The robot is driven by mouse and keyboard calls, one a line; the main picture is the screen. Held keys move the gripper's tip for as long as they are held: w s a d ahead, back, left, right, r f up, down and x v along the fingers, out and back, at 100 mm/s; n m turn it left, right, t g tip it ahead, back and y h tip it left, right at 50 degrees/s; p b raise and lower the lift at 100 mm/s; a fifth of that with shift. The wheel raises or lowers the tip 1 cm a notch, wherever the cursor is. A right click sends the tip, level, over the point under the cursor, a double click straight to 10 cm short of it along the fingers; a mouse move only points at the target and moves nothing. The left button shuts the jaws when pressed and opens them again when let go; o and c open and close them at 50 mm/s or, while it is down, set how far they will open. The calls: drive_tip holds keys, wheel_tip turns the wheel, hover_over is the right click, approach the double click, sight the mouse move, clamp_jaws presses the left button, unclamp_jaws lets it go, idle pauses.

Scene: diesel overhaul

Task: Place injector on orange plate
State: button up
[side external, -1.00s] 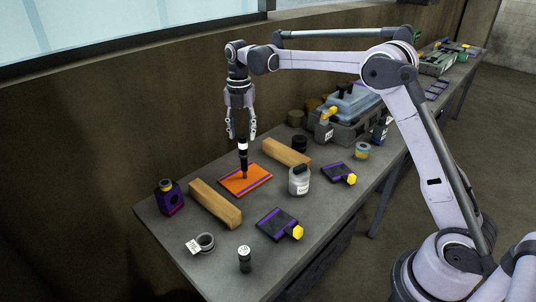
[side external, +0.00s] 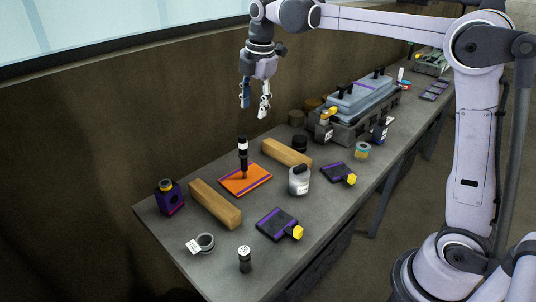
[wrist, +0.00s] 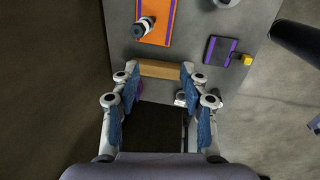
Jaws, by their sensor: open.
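The injector (side external: 243,157), dark with a white band, stands upright on the orange plate (side external: 262,181) in the side external view. In the wrist view the injector (wrist: 143,27) stands on the orange plate (wrist: 157,36) near the top of the picture. The plate is flat and has purple stripes. My gripper (side external: 254,113) is open and empty, well above the injector and apart from it. In the wrist view my gripper's blue-padded fingers (wrist: 158,77) are spread with nothing between them.
Wooden blocks (side external: 215,204) (side external: 286,153) lie on either side of the plate. A clear jar (side external: 299,181), dark purple-striped pads (side external: 278,224) and a purple bottle-like part (side external: 169,198) stand around it. A grey toolbox (side external: 350,110) is farther back. The bench front edge has some bare room.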

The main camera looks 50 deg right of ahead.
drive_tip(key=s+a+f+m+t, duration=0.1)
drive_tip(key=s+f+m, duration=0.3)
drive_tip(key=s+m, duration=0.5)
drive_tip(key=s+a+f+m+t, duration=0.1)
drive_tip(key=s+f+m+t, duration=0.3)
drive_tip(key=s+m, duration=0.5)
drive_tip(key=s+f, duration=0.1)
drive_tip(key=s, duration=0.3)
drive_tip(key=shift+f+m, duration=0.15)
drive_tip(key=shift+m, duration=0.15)
